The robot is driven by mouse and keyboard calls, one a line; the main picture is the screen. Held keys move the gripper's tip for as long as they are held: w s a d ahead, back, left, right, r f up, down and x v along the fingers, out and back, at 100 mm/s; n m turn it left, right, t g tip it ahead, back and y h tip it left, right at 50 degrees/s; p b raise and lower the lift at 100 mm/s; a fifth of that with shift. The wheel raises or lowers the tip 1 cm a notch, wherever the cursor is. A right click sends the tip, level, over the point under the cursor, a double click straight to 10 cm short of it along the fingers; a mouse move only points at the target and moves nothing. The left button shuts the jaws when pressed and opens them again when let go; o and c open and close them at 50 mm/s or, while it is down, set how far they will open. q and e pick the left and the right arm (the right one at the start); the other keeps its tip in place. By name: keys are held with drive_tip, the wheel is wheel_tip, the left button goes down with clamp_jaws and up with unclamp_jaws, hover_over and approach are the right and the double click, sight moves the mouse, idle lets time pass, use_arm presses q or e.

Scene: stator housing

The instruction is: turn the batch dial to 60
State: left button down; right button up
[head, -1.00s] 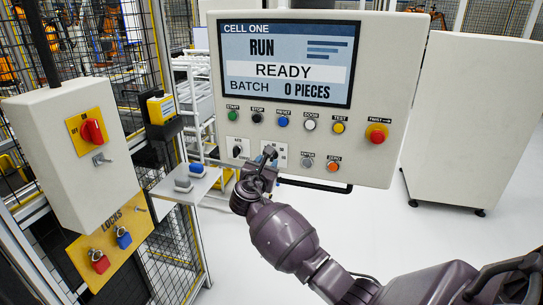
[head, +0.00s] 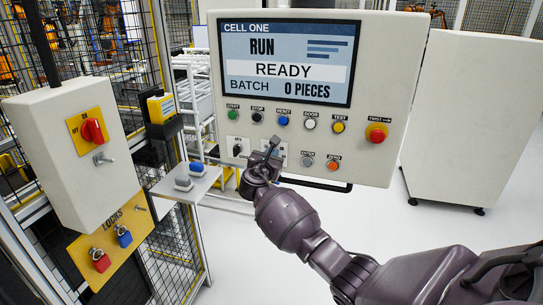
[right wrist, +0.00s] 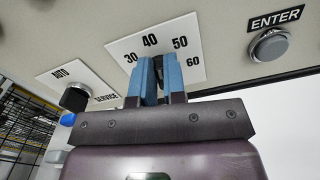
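The batch dial (right wrist: 159,77) is a dark knob on a white scale plate (right wrist: 119,47) marked 30, 40, 50 and 60. It is mostly hidden by my right gripper (right wrist: 160,70), whose two blue fingers stand on either side of it and look closed on it. The fingers point between 40 and 50, but the dial's pointer is hidden. In the head view my right gripper (head: 271,153) is at the plate, low on the control panel (head: 385,80). The screen (head: 287,62) reads RUN, READY, BATCH 0 PIECES. My left gripper is not in view.
The AUTO/SERVICE switch (right wrist: 76,97) is left of the dial, the ENTER button (right wrist: 269,46) right of it. A row of buttons (head: 283,121) and a red twist knob (head: 376,134) are above. A dark handle bar (head: 315,185) runs below. A switch box (head: 70,150) stands left.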

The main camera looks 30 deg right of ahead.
clamp_jaws()
drive_tip(key=m+b, duration=0.3)
drive_tip(key=m, duration=0.3)
drive_tip(key=f+m+b, duration=0.1)
drive_tip(key=m+b, duration=0.2)
drive_tip(key=m, duration=0.3)
drive_tip(key=s+m+b, duration=0.1)
drive_tip(key=m+b, duration=0.2)
drive_tip(key=m, duration=0.2)
drive_tip(key=shift+d+f+m+b, duration=0.3)
drive_tip(key=shift+f+m, duration=0.05)
drive_tip(key=shift+m, duration=0.05)
idle(0.4)
drive_tip(key=o, duration=0.7)
unclamp_jaws()
drive_tip(key=shift+c, duration=0.2)
